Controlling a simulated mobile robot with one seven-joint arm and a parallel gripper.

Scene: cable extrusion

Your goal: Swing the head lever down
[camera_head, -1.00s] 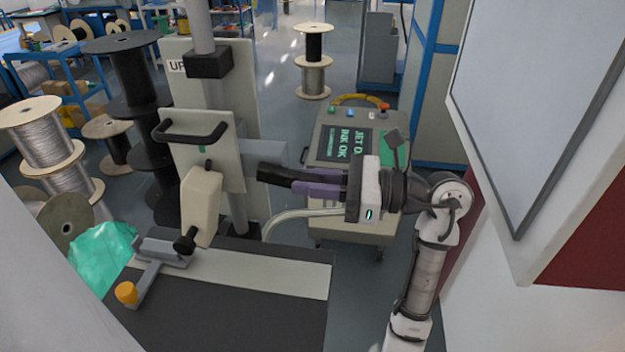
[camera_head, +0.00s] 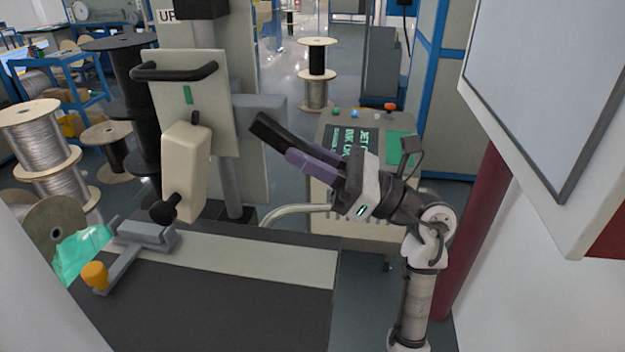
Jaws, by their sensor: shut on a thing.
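My gripper (camera_head: 268,142), with black and purple parts, is in the air right of the print-head post, pointing up and left. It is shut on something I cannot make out. A pale panel (camera_head: 170,108) carries a black bar handle (camera_head: 175,72); my gripper is right of it and apart from it. Below it is a cream block (camera_head: 186,168) with a black knob (camera_head: 164,210). A grey lever (camera_head: 122,268) with an orange knob (camera_head: 95,275) lies low on the dark bench at the left. I cannot tell which part is the head lever.
The bench (camera_head: 215,310) is clear in front. A control console (camera_head: 385,180) with a lit screen stands behind my gripper. A large grey-framed panel (camera_head: 560,90) takes up the right side. Cable spools (camera_head: 40,150) stand at the left, with a green bag (camera_head: 85,250) below them.

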